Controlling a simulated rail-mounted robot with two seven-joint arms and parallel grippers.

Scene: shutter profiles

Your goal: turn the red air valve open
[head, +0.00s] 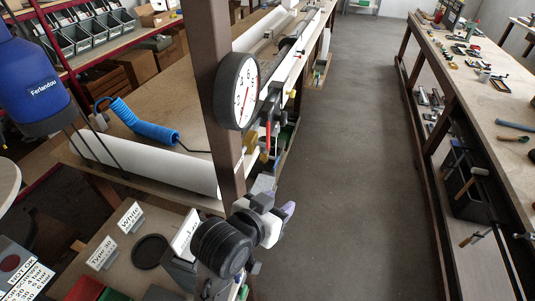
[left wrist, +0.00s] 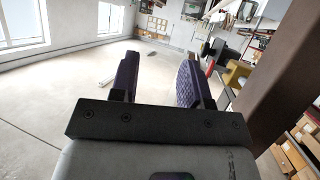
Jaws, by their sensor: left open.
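The red air valve shows as a thin red lever (head: 268,134), roughly upright, below and right of the round gauge in the head view. A small red piece beside a yellow body in the left wrist view (left wrist: 210,67) may be the same valve; I cannot be sure. My left gripper (head: 287,209) is below the valve in the head view and apart from it. In the left wrist view its two purple-padded fingers (left wrist: 158,80) stand apart with nothing between them. My right gripper is in neither view.
A brown post (head: 226,165) with a round gauge (head: 237,91) stands close left of the valve. A bench with a white roll (head: 150,165) and blue coiled hose (head: 145,123) lies left. The grey floor aisle (head: 360,160) is clear; a tool bench (head: 480,95) stands right.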

